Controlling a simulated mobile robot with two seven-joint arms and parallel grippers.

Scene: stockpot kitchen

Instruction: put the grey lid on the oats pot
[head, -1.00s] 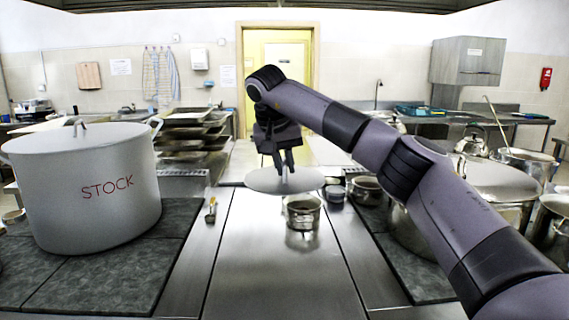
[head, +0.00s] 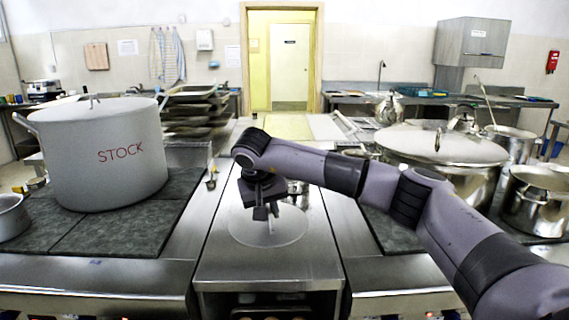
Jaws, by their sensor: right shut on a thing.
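My right gripper (head: 266,213) is shut on the round grey lid (head: 285,234). It holds the lid flat above the middle steel counter; how high is hard to tell. No pot is labelled oats, so I cannot tell which one is the oats pot. A small steel pot (head: 299,192) stands on the counter behind the lid, partly hidden by my right arm. A small grey pot (head: 10,217) is cut off at the left edge. My left gripper is out of view.
A big white STOCK pot (head: 105,165) with its lid on stands on the left dark hob. On the right are a large lidded steel pot (head: 470,178), a pot with a ladle (head: 511,146) and another steel pot (head: 541,205). The counter front (head: 270,270) is clear.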

